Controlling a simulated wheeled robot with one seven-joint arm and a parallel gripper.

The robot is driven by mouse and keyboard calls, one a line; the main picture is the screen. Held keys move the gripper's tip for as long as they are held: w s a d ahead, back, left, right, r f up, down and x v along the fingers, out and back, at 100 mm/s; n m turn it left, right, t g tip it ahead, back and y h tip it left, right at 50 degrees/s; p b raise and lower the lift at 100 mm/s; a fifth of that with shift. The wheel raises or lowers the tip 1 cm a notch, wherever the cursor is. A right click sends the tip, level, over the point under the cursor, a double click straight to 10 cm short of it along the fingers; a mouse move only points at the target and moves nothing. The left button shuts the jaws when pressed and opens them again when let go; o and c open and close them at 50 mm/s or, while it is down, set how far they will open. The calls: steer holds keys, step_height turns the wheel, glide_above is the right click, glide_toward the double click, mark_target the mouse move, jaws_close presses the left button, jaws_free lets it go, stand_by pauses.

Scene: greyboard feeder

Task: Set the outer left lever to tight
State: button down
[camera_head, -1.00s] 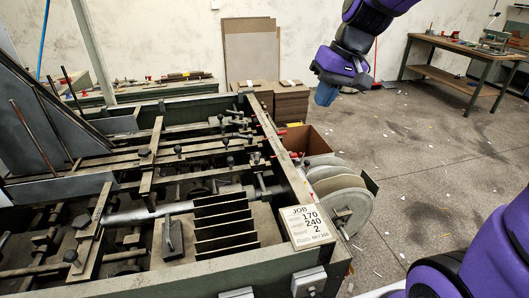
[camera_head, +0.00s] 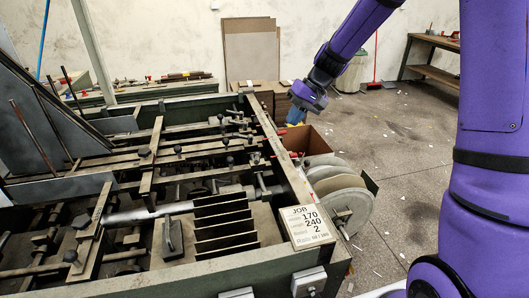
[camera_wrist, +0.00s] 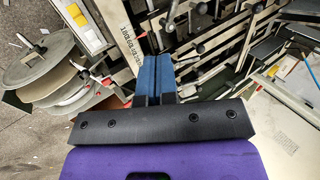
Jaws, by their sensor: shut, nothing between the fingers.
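The feeder machine (camera_head: 160,275) carries several levers and rods with dark knobs, and I cannot tell for sure which is the outer left lever. Dark-knobbed handles stand near its right rail (camera_head: 262,184) in the head view. In the wrist view, dark-knobbed levers (camera_wrist: 197,54) lie just beyond and right of my fingers. No tight or loose marking is readable. My gripper (camera_head: 296,116) has blue fingers pressed together and empty, beside the far part of the right rail. In the wrist view its fingers (camera_wrist: 154,76) point at the machine's edge beside a numbered scale (camera_wrist: 130,45).
A job card (camera_head: 306,226) lies on the near right corner. Grey discs (camera_head: 346,200) stand outside the right rail, with an open brown box (camera_head: 311,142) behind them. Stacked boards (camera_head: 288,100) stand at the back. The floor to the right is mostly clear.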

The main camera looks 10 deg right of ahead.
mark_target(257, 161)
steer(key=a+r+x, duration=0.1)
steer(key=x, duration=1.2)
steer(key=shift+a+f, duration=0.3)
steer(key=shift+a, duration=0.1)
